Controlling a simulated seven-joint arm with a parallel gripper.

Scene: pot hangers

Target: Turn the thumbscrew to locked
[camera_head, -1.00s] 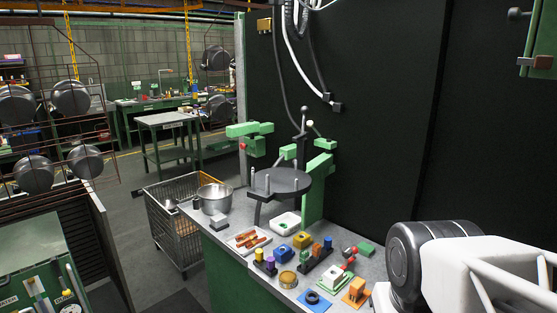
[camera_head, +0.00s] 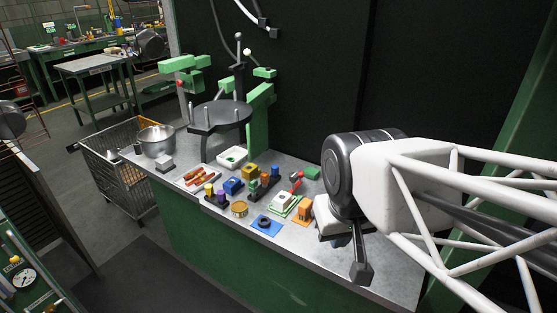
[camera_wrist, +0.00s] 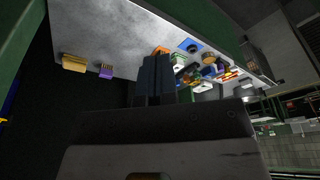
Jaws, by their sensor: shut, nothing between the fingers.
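I cannot tell for sure which small fixture carries the thumbscrew. An orange upright piece (camera_head: 303,209) stands near the right end of the row of fixtures on the bench. Left of it are a white block (camera_head: 283,201) on a green base and a blue plate (camera_head: 265,225) with a dark ring. My gripper (camera_head: 362,272) points down over the right part of the bench, right of these pieces and apart from them. Its dark fingers also show in the wrist view (camera_wrist: 152,78), shut together and empty. The fingers partly hide the orange piece there.
The grey bench top (camera_head: 330,262) is bare around the front. A black round stand (camera_head: 220,116), a steel pot (camera_head: 157,140) and a tray of red-brown pieces (camera_head: 198,177) are further left. The wrist view also shows yellow (camera_wrist: 74,62) and purple (camera_wrist: 106,72) blocks.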

